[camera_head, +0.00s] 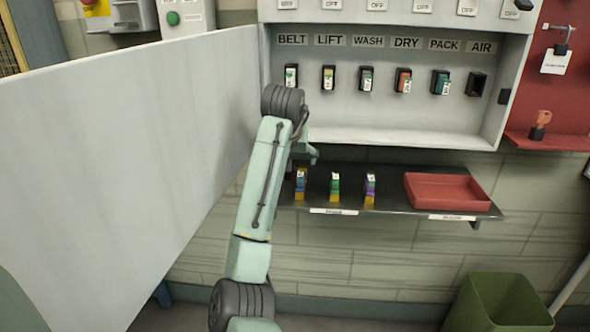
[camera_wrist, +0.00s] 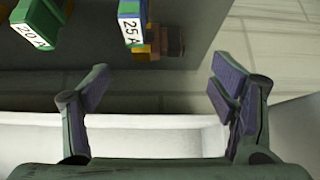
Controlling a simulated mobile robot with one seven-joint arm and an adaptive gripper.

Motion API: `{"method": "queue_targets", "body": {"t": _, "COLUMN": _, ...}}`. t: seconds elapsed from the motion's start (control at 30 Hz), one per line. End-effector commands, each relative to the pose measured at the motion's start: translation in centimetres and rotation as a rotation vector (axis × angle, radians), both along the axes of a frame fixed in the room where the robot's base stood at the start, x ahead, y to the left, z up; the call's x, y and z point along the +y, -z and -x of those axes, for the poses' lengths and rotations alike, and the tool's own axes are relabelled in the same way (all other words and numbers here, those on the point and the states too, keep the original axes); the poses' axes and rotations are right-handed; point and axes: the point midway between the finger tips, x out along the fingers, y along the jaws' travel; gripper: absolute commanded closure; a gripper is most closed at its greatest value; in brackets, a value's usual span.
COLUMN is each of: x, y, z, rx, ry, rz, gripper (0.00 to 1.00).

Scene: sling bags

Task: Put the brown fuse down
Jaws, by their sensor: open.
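A small brown block (camera_wrist: 174,42), which looks like the brown fuse, is on the dark shelf in the wrist view. It is beside a blue fuse marked 25 A (camera_wrist: 131,24) and partly hidden. A brownish patch also shows at the top of the leftmost fuse group on the shelf in the head view (camera_head: 300,173). My gripper (camera_wrist: 160,88) is open, with nothing between its fingers. The brown block is beyond the fingertips and apart from them. In the head view my gripper (camera_head: 304,154) is just above the shelf's left end, partly hidden by my arm.
The shelf (camera_head: 400,208) also holds a green fuse (camera_head: 335,185), a purple one (camera_head: 370,186) and an empty red tray (camera_head: 447,192). Labelled sockets line the cabinet above; the AIR socket (camera_head: 477,84) looks empty. A large open door panel (camera_head: 130,150) stands left of my arm.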

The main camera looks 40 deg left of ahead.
Motion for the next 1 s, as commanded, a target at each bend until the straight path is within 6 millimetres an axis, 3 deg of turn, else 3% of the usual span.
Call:
{"method": "queue_targets", "body": {"t": 0.7, "x": 2.5, "y": 6.6, "z": -4.5, "rx": -0.003, "ry": 0.001, "rz": 0.0, "gripper": 0.22}}
{"method": "queue_targets", "body": {"t": 0.93, "x": 2.5, "y": 6.9, "z": -4.6, "rx": -0.005, "ry": 0.001, "rz": -0.001, "gripper": 0.22}}
{"method": "queue_targets", "body": {"t": 1.0, "x": 2.5, "y": 6.8, "z": -4.6, "rx": -0.005, "ry": 0.001, "rz": -0.001, "gripper": 0.26}}
